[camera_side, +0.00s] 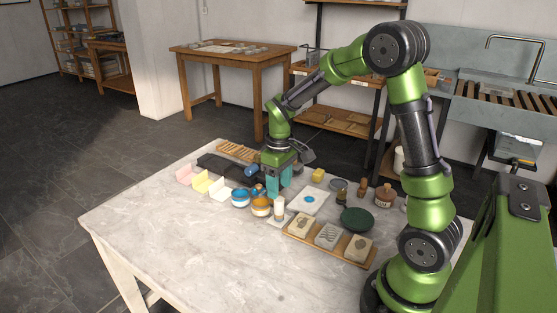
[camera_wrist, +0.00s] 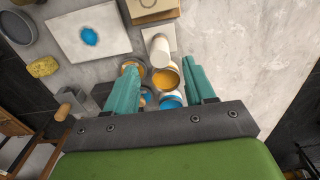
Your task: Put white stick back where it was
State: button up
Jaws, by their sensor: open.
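The white stick (camera_side: 279,208) stands upright on the table, just right of the front orange cup, on or against a small pale square (camera_side: 276,219). In the wrist view the white stick (camera_wrist: 160,52) shows just ahead of the gap between my fingers, with the pale square (camera_wrist: 172,30) beneath it. My gripper (camera_side: 279,182) has teal fingers pointing down, above and behind the stick. In the wrist view my gripper (camera_wrist: 158,75) has its fingers spread wide, with nothing held between them. Cups are visible below the gap.
Orange (camera_side: 261,207) and blue (camera_side: 240,198) cups stand close left of the stick. A wooden tray (camera_side: 296,237) with stone blocks lies to the right. Behind are a sheet with a blue blot (camera_side: 310,199), a green dish (camera_side: 357,219) and jars. The table's front (camera_side: 200,250) is clear.

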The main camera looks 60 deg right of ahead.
jog(key=s+a+r+m+t, duration=0.1)
jog(key=s+a+r+t, duration=0.1)
jog(key=s+a+r, duration=0.3)
jog(key=s+a+r+m+t, duration=0.1)
jog(key=a+r+t, duration=0.15)
jog(key=r, duration=0.55)
jog(key=s+a+r+m+t+y, duration=0.1)
jog(key=s+a+m+t+y, duration=0.1)
jog(key=s+a, duration=0.4)
jog(key=shift+s+a+r+t, duration=0.15)
jog(key=shift+s+r+t, duration=0.15)
jog(key=shift+s, duration=0.3)
